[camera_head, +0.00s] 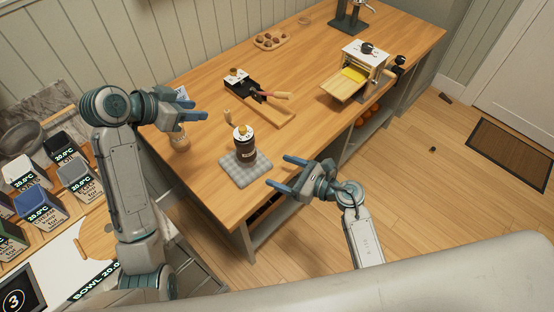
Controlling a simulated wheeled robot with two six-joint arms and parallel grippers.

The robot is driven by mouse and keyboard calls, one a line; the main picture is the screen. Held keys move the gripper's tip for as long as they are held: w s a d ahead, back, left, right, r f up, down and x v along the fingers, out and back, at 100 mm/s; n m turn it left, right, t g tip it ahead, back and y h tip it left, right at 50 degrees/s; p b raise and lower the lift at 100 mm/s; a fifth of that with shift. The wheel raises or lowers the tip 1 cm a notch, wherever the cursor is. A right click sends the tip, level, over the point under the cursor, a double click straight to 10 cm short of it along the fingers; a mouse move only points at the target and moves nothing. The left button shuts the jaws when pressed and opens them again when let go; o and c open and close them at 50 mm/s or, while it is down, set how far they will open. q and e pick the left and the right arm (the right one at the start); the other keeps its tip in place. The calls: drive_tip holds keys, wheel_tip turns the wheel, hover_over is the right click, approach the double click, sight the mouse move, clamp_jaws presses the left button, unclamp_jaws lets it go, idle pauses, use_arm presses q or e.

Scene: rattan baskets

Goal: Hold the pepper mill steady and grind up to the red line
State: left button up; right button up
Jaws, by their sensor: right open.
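My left gripper (195,122) is up and left of the mill, above the counter's left end, fingers apart and empty, not touching the mill. My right gripper (286,172) is open and empty, to the right of the mat at the counter's front edge, fingers pointing left toward the mill, apart from it.
A black device with a wooden board (272,116) lies behind the mill. A pasta-machine-like device (362,70) and a tray of round things (271,40) stand farther back. Labelled boxes (40,205) fill the left side.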

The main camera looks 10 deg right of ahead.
sight(253, 148)
drive_tip(key=w+a+r, duration=0.1)
drive_tip(key=w+a, duration=0.2)
drive_tip(key=w+a+r+t, duration=0.1)
drive_tip(key=w+a, duration=0.2)
drive_tip(key=w+a+r+t+y, duration=0.1)
drive_tip(key=w+a, duration=0.2)
drive_tip(key=shift+a+r, duration=0.2)
drive_tip(key=shift+a, duration=0.2)
drive_tip(key=c, duration=1.4)
